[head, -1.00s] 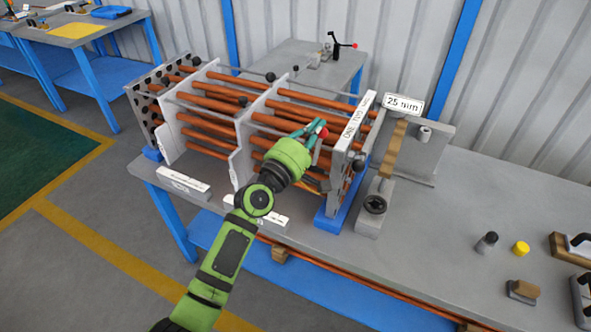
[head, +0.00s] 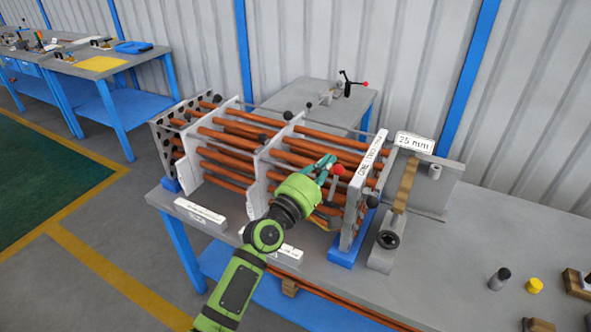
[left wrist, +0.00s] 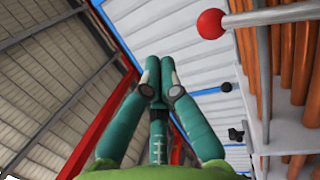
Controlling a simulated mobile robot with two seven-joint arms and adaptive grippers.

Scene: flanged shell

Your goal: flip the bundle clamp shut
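A red ball knob (head: 338,169) on a grey lever belongs to what looks like the bundle clamp, at the right end of the copper tube bundle (head: 225,140). The knob also shows large at the top of the left wrist view (left wrist: 211,24), its grey rod running right across the tubes. My left gripper (head: 328,160) is beside the knob, just left of it in the head view. In the left wrist view its teal fingers (left wrist: 160,82) are together with nothing visible between them, apart from the knob. The clamp's lower part is hidden by my gripper and the plates. My right gripper is out of view.
Upright plates hold the tubes; a white-edged end plate (head: 371,165) stands right of the knob. Beyond it are a "25 mm" sign (head: 415,143) and a grey fixture (head: 387,240). A rear table (head: 300,95) carries another red-tipped lever (head: 365,84).

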